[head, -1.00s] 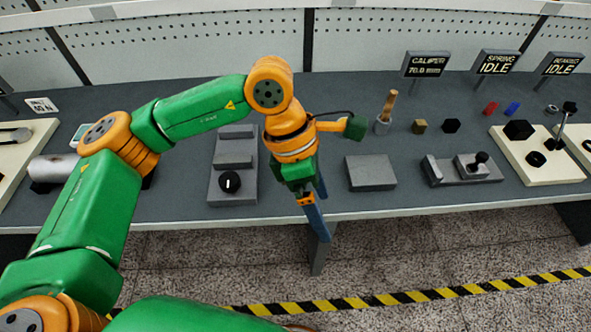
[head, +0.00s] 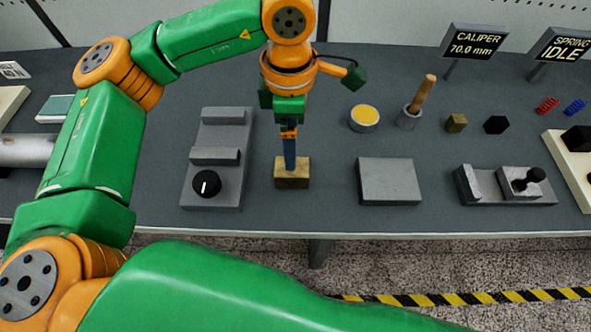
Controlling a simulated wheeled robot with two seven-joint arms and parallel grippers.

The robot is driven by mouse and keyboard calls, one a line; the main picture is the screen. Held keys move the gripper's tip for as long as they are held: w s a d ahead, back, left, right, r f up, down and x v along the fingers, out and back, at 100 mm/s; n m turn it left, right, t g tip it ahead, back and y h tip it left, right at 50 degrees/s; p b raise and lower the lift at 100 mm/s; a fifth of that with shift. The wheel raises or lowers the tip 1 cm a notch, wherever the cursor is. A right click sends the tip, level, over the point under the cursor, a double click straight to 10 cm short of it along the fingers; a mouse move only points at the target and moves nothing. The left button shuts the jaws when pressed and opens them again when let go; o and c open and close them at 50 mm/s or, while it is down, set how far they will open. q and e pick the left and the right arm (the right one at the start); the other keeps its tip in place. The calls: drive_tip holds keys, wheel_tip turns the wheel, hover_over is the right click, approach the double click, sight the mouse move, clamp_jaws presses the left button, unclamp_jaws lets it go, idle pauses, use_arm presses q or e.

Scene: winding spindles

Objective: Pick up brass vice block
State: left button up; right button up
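A tan, brass-coloured block (head: 292,179) lies on the grey bench between a vice-like fixture and a flat grey plate. My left gripper (head: 290,165) points straight down over it, its blue fingers reaching the block's top. The fingers line up one behind the other, so I cannot tell whether they are apart or closed on the block. A smaller, darker brass cube (head: 456,123) sits further right, away from the gripper. My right gripper is out of view.
The grey fixture (head: 243,185) with a black knob stands left of the block. The grey plate (head: 389,182) is to the right. Bench front is clear.

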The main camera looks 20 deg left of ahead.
sight(292, 173)
use_arm(q)
wheel_tip(292, 173, down, 3)
drive_tip(key=shift+s+f+b, duration=0.1)
drive_tip(key=shift+b, duration=0.9)
drive_tip(key=shift+f+p, duration=0.4)
drive_tip(key=shift+f, duration=0.15)
drive_tip(key=f+p, duration=0.1)
drive_tip(key=f, duration=0.1)
drive_tip(key=f+p, duration=0.1)
drive_tip(key=f, duration=0.2)
drive_tip(key=shift+s+d+f, duration=0.1)
drive_tip(key=shift+s+f, duration=0.1)
drive_tip(key=shift+f, duration=0.05)
drive_tip(key=shift+w+f, duration=0.1)
drive_tip(key=shift+f, duration=0.1)
clamp_jaws()
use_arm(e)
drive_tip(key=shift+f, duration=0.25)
